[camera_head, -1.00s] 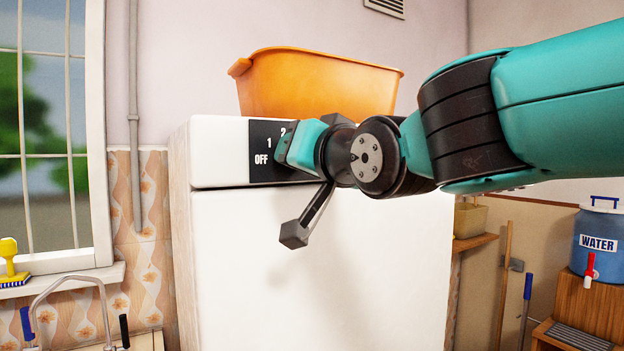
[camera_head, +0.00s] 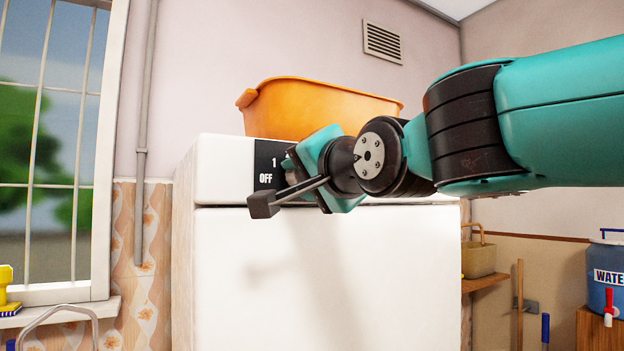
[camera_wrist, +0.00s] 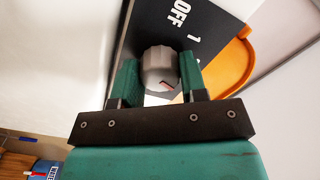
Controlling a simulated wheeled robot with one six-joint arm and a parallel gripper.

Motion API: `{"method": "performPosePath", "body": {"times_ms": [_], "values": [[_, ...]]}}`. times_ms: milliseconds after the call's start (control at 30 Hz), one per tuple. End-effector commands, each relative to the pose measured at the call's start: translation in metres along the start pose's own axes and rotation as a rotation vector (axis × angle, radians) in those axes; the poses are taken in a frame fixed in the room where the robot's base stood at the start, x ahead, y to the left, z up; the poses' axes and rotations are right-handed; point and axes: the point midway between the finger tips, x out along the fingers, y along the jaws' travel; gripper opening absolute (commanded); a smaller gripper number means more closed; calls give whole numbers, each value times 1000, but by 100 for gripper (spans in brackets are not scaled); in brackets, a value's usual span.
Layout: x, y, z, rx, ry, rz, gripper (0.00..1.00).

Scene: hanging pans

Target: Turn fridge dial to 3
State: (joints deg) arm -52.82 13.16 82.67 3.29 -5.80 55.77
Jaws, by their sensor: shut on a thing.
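The fridge (camera_head: 320,270) is white, with a black dial panel (camera_head: 263,160) on its upper front that reads OFF and 1 in the head view. The dial (camera_wrist: 158,66) is a grey ribbed knob with a short red mark, seen in the wrist view. My gripper (camera_wrist: 158,75) is shut on the dial, one green finger on each side. The red mark points toward the lower right in the wrist view, away from the OFF and 1 labels on the panel (camera_wrist: 185,35).
An orange basin (camera_head: 320,108) sits on top of the fridge. A window (camera_head: 55,150) and a pipe (camera_head: 145,100) are at the left. A blue water container (camera_head: 606,270) and a shelf with a basket (camera_head: 478,258) are at the right.

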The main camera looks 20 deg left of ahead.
Motion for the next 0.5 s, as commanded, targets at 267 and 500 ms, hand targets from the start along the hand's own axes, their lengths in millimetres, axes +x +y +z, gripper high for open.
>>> {"method": "performPosePath", "body": {"times_ms": [267,500], "values": [[0,0,-1,6,3,1,16],[0,0,-1,5,3,1,60]]}}
